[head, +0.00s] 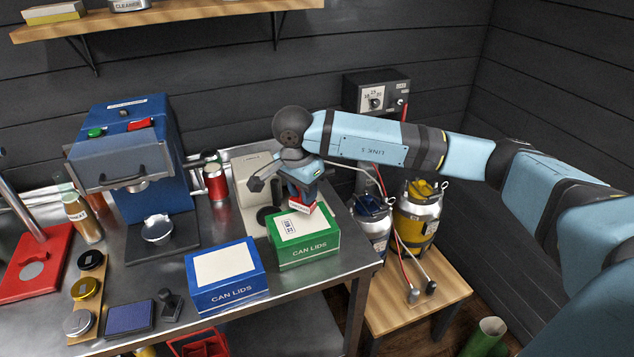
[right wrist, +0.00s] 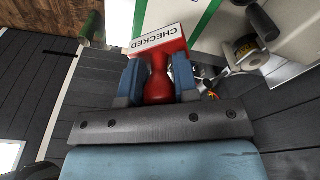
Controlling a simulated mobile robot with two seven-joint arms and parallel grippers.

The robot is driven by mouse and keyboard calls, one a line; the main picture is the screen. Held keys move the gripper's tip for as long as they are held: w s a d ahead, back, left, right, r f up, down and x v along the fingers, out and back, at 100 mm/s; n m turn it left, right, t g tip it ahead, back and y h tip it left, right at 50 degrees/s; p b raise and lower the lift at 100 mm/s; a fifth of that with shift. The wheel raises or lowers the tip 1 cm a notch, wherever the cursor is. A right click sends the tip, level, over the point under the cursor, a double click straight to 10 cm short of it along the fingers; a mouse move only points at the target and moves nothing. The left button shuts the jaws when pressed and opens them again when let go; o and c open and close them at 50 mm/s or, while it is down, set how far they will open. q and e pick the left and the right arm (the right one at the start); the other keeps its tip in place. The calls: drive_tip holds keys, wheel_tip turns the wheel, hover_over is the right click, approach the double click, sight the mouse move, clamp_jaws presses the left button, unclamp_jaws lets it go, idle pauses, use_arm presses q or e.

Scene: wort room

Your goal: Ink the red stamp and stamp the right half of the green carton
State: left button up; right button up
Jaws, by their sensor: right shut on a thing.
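The red stamp (head: 301,206) is upright in my right gripper (head: 300,190), which is shut on it. In the right wrist view the stamp (right wrist: 160,52) sits between the two fingers (right wrist: 158,84), its label reading CHECKED. The green carton (head: 305,252), marked CAN LIDS, stands on the metal table. Its white top panel has a dark printed mark on the left half. The stamp is over the carton's right half, toward the back; I cannot tell whether it touches. The blue ink pad (head: 130,318) lies at the table's front left. My left gripper is out of view.
A blue CAN LIDS carton (head: 228,288) stands just left of the green one. A dark stamp (head: 171,304) stands beside the ink pad. A blue machine (head: 128,115) and a red canister (head: 216,182) are behind. Metal kegs (head: 417,215) stand right of the table.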

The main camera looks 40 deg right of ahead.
drive_tip(key=shift+w+d+f+m+g+b, duration=0.2)
drive_tip(key=shift+d+f+m+b, duration=0.4)
drive_tip(key=shift+f+m, duration=0.55)
drive_tip(key=shift+w+d+f+m+g+b, duration=0.1)
drive_tip(key=shift+w+d+f+m+b, duration=0.3)
drive_tip(key=shift+d+f+m, duration=0.75)
drive_tip(key=shift+w+d+f+m+g+b, duration=0.15)
drive_tip(key=shift+d+f+m+b, duration=0.3)
drive_tip(key=shift+f+m, duration=0.75)
drive_tip(key=shift+a+r+m, duration=0.1)
drive_tip(key=shift+r+m, duration=0.2)
drive_tip(key=shift+f+b, duration=0.55)
drive_tip(key=shift+b, duration=0.05)
wheel_tip(320, 180, up, 7)
drive_tip(key=p, duration=0.3)
idle(0.8)
